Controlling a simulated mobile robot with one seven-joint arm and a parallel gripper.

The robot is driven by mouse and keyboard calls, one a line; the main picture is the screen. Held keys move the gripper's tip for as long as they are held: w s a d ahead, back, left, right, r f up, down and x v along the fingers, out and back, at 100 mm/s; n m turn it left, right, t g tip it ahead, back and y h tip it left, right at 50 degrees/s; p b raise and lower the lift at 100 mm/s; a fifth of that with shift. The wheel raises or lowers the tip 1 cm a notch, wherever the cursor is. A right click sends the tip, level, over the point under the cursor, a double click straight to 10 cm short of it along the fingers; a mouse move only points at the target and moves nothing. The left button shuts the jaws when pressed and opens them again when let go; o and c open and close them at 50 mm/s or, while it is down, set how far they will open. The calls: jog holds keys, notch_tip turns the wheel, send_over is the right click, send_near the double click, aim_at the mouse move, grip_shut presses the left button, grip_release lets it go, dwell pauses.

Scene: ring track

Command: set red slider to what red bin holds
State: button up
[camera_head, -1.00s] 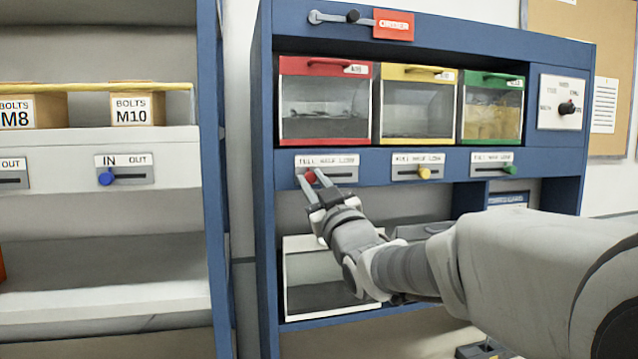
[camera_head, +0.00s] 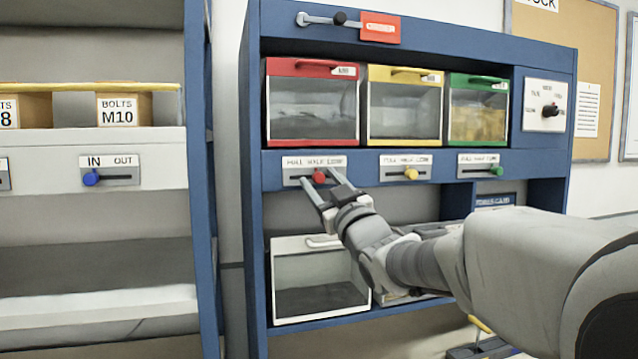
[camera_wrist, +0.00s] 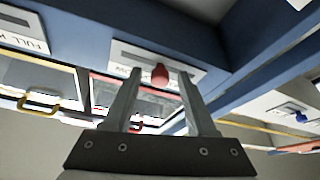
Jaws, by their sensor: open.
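The red slider's knob (camera_head: 319,176) sits near the middle of its slot, under the HALF mark of a label that reads FULL HALF LOW. The red bin (camera_head: 312,67) is above it, with a clear front. Greyish contents show faintly inside, and I cannot tell their level surely. My gripper (camera_head: 322,182) is open, with one finger on each side of the red knob. The wrist view shows the knob (camera_wrist: 160,74) between the fingertips (camera_wrist: 160,84); whether either finger touches it is unclear.
The yellow bin (camera_head: 404,74) and green bin (camera_head: 477,82) stand to the right, with yellow (camera_head: 411,174) and green (camera_head: 496,170) slider knobs below. A white open bin (camera_head: 285,255) is underneath. A shelf post (camera_head: 203,190) stands left.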

jog(key=shift+s, duration=0.1)
jog(key=b+v, duration=0.4)
jog(key=v, duration=1.3)
jog(key=shift+d+f, duration=0.2)
jog(key=shift+f, duration=0.05)
jog(key=s+d+f+m+g+h, duration=0.2)
jog(key=d+f+m+g+h, duration=0.15)
jog(key=f, duration=0.25)
jog(key=s+d+f+m+g+h, duration=0.2)
jog(key=d+f+m+h, duration=0.25)
jog(key=f, duration=0.25)
jog(key=s+a+f+g, duration=0.2)
jog(key=s+f+g, duration=0.7)
jog(key=s+f, duration=0.3)
jog(key=s, duration=0.3)
jog(key=shift+s+f+m+h, duration=0.25)
jog(key=shift+s+m+h, duration=0.05)
jog(key=shift+s, duration=0.1)
